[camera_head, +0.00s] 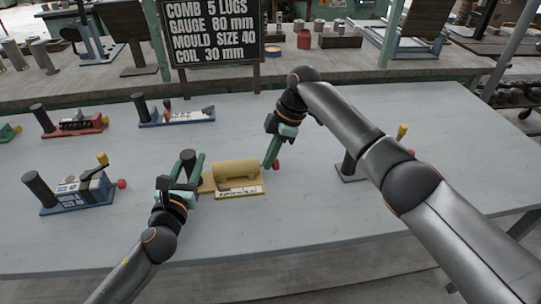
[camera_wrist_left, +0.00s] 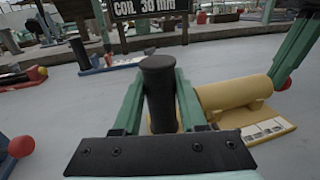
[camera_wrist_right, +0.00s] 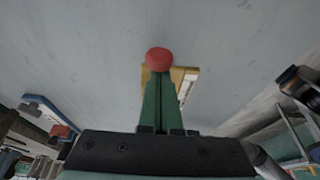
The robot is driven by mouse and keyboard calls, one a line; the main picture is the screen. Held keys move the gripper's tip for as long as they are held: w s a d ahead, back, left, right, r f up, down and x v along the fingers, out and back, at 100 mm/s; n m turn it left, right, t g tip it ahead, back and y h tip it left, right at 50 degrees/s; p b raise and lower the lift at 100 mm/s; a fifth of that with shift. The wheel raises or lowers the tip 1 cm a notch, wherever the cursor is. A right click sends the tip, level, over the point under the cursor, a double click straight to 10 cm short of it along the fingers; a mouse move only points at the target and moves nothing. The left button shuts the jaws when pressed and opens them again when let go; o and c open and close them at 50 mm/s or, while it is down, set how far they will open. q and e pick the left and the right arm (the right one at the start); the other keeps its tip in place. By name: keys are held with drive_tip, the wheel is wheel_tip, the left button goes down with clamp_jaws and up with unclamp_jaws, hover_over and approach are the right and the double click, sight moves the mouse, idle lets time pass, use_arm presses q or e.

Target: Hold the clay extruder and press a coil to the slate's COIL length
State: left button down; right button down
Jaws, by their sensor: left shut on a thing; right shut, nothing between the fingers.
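The clay extruder is a yellow unit (camera_head: 236,175) with a rounded barrel, a pale marked strip along its front, a black upright post (camera_wrist_left: 160,85) at its left and a red ball knob (camera_head: 276,165) at its right. My left gripper (camera_head: 187,165) is shut on the post, one green finger on each side. My right gripper (camera_head: 270,158) is shut and empty, its fingertips at the red knob, which also shows in the right wrist view (camera_wrist_right: 158,58); whether they touch I cannot tell. The slate (camera_head: 212,33) reads COIL 30 mm. I cannot make out a coil.
A blue mould unit (camera_head: 75,193) stands at the left, with a red unit (camera_head: 75,127) and a blue-based one (camera_head: 177,116) behind. Another posted unit (camera_head: 350,168) is partly hidden behind my right arm. The grey table (camera_head: 300,215) is clear in front of the extruder.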

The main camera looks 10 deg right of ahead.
drive_tip(key=shift+d, duration=0.7)
drive_tip(key=v, duration=1)
drive_tip(key=s+d+f+m+t+y, duration=0.2)
drive_tip(key=s+d+m+t, duration=0.25)
drive_tip(key=d+m, duration=0.9)
drive_tip(key=w+a+f+m, duration=0.1)
drive_tip(key=a+f, duration=0.1)
drive_tip(key=w+a+f+m, duration=0.1)
drive_tip(key=a+f, duration=0.2)
drive_tip(key=w+a+f+m, duration=0.1)
drive_tip(key=w+a+f, duration=0.1)
drive_tip(key=a, duration=0.1)
drive_tip(key=shift+f, duration=0.4)
drive_tip(key=a, duration=0.3)
drive_tip(key=shift+a+f, duration=0.1)
drive_tip(key=shift+a, duration=0.45)
